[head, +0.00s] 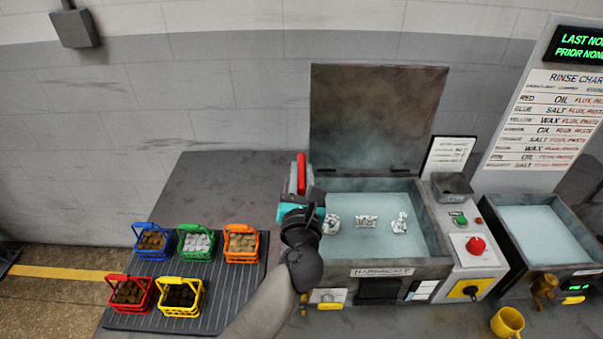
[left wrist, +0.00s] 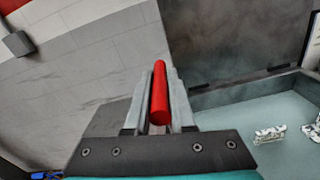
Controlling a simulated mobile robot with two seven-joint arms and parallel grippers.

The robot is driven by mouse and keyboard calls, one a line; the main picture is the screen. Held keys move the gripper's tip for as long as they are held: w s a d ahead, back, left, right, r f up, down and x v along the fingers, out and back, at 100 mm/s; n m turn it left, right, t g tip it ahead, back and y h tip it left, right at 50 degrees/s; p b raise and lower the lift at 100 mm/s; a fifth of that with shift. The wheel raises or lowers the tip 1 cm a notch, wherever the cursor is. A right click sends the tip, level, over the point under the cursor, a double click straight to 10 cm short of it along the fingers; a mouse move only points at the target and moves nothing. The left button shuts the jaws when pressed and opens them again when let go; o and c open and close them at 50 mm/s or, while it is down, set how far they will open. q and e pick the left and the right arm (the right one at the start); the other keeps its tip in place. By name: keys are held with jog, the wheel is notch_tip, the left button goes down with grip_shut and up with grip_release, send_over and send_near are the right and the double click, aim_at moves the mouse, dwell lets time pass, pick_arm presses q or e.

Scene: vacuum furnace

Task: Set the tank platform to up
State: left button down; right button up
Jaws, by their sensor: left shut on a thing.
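The tank (head: 350,270) stands open at the middle right, filled with pale liquid. Several silvery parts (head: 366,221) show inside it, and some also show in the left wrist view (left wrist: 269,134). The platform under them cannot be made out. A red handle (head: 301,170) stands upright by the tank's left side; it also shows in the left wrist view (left wrist: 159,92). My left gripper (head: 299,181) is shut on this red handle, with a finger on each side of it. What the handle joins onto is hidden by the gripper. My right gripper is not in view.
The raised lid (head: 376,118) stands behind the tank. A control panel (head: 470,240) with a red button (head: 475,245) is to its right, then a second tank (head: 540,235). Several colored baskets (head: 195,243) sit on a ribbed mat (head: 226,292) at left. A yellow mug (head: 507,322) stands at front right.

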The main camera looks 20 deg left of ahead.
pick_arm(q)
jog(key=shift+w+r+p, duration=0.1)
jog(key=shift+r+p, duration=1.15)
jog(key=shift+r, duration=0.75)
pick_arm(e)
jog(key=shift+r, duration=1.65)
pick_arm(q)
jog(key=c, duration=1.2)
grip_release()
jog(key=o, duration=0.4)
jog(key=shift+f, duration=0.2)
jog(key=shift+o, duration=0.2)
jog(key=shift+f, duration=0.1)
jog(key=shift+s+d+f, duration=0.1)
jog(key=shift+s+d, duration=0.1)
jog(key=shift+s, duration=0.45)
jog(key=b+v, duration=0.2)
jog(key=v, duration=0.8)
jog(key=shift+s, duration=0.4)
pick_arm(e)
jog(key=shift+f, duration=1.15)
